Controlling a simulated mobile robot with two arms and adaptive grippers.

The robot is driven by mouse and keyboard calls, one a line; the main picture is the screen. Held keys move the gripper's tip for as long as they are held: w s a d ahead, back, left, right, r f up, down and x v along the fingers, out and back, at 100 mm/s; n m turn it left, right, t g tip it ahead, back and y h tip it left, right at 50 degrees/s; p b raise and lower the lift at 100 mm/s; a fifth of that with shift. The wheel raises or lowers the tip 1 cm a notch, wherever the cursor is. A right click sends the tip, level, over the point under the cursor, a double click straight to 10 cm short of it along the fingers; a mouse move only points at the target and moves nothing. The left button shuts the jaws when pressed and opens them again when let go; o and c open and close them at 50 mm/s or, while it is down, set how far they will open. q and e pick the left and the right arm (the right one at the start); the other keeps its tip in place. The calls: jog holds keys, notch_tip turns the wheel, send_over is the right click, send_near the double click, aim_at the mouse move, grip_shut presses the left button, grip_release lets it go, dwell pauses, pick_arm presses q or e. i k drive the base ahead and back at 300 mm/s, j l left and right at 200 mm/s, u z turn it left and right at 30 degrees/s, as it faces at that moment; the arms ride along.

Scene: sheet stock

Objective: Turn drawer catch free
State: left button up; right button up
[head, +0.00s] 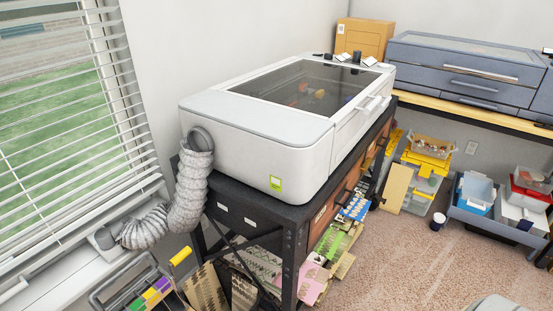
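No catch can be made out clearly at this size. Brown drawer-like fronts (322,220) show in the side of the black metal stand (297,213), below the white machine (255,150). Dark small fittings on them are too small to tell apart. A blue-grey cabinet (445,75) on the right has fronts with long bar handles, and they look shut. Neither of my grippers is in view.
A grey corrugated hose (190,190) runs from the machine to the window sill. Sheet stock (340,235) fills the stand's lower shelf. Bins (480,190) stand under the wooden bench (480,112). The carpet (410,265) in front is mostly clear.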

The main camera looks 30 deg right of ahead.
aim_at(368, 164)
jog(key=l+u, duration=0.9)
jog(key=l, duration=0.15)
jog(key=k+l+u, duration=0.15)
jog(key=l+u, duration=0.35)
